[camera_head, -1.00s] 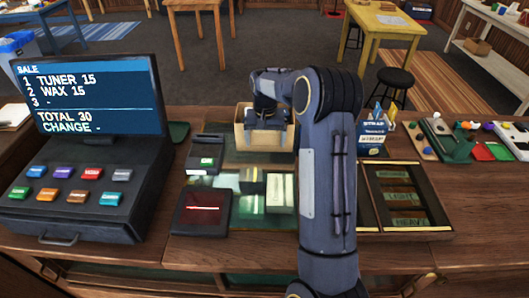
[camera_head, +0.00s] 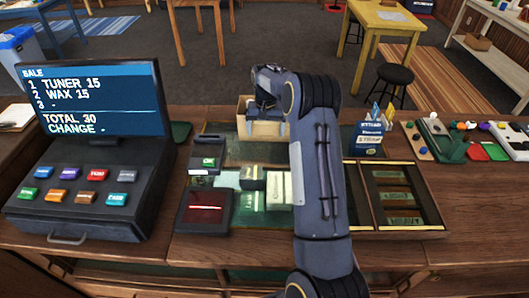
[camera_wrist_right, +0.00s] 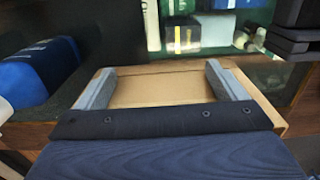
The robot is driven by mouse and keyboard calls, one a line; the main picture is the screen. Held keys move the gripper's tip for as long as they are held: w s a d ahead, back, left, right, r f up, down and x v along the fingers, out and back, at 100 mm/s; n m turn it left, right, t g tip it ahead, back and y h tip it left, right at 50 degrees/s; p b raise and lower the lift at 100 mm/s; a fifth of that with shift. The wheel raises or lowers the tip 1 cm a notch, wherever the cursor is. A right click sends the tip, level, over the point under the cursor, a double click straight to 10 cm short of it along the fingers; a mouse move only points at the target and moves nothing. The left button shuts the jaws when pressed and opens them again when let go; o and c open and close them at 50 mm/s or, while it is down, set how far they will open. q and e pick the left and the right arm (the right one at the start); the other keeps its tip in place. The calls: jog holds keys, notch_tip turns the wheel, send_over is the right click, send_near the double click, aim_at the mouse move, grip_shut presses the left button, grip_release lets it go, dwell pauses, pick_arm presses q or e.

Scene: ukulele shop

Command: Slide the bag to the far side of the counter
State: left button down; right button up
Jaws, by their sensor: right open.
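The bag (camera_head: 243,122) is a tan, open-topped paper bag standing upright near the far edge of the counter (camera_head: 130,255). My right gripper (camera_head: 267,126) is at the bag, with its fingers pointing down at its near side. In the right wrist view the two grey fingers (camera_wrist_right: 160,85) are spread apart, with the tan bag (camera_wrist_right: 270,112) beneath and between them. I cannot tell whether the fingers touch it. My forearm hides part of the counter to the right of the bag. My left gripper is not in view.
A cash register (camera_head: 90,150) stands at the left. A card reader (camera_head: 206,160), a dark pad with a red light (camera_head: 204,212) and small boxes (camera_head: 278,190) sit nearer me. A wooden tray (camera_head: 440,220) and a card holder (camera_head: 370,142) are at the right.

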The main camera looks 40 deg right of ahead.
jog(key=shift+w+d, duration=1.25)
jog(key=shift+w, duration=0.2)
jog(key=shift+s+a+r+b, duration=0.45)
jog(key=shift+s+a+r, duration=0.1)
jog(key=shift+s, duration=0.1)
jog(key=shift+s+a+r, duration=0.45)
jog(key=shift+s, duration=0.1)
notch_tip(320, 180, up, 12)
jog(key=shift+p, duration=0.45)
jog(key=shift+s+f, duration=0.1)
